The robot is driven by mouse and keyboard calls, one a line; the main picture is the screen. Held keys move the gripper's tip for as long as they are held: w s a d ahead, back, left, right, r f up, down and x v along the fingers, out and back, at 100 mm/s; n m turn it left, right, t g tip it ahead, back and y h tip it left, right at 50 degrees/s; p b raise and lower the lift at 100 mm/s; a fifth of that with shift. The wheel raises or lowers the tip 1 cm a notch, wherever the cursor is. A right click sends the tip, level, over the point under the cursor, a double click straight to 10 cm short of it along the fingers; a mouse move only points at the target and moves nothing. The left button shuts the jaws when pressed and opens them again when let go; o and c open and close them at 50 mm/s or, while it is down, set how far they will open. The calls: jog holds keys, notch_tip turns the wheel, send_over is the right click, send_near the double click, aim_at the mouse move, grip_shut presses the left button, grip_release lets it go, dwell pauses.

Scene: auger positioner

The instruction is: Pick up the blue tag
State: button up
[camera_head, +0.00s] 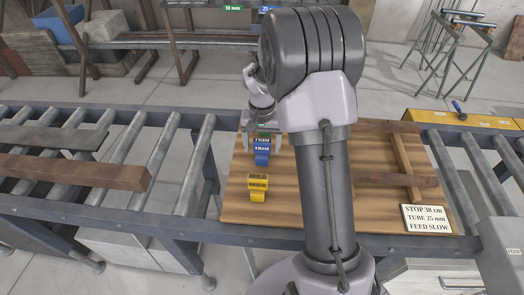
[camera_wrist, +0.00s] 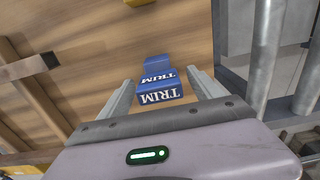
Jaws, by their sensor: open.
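The blue tag (camera_head: 262,157) stands on the wooden board (camera_head: 232,205), marked TRIM in white on two faces. It also shows in the wrist view (camera_wrist: 157,72), in line with the space between my gripper's fingers. My gripper (camera_head: 263,142) is open, with one finger on each side of the tag. In the wrist view my gripper (camera_wrist: 160,77) shows clear gaps to the tag on both sides, and nothing is held. I cannot tell how far above the board the fingertips are.
A yellow tag (camera_head: 258,188) stands just in front of the blue tag. A white sign (camera_head: 427,219) lies at the board's right front, and wooden strips (camera_head: 405,165) lie on its right side. Roller conveyors (camera_head: 195,150) flank the board; a timber beam (camera_head: 75,172) lies on the left one.

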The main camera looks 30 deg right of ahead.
jog(key=shift+s, duration=0.1)
jog(key=c, duration=1.4)
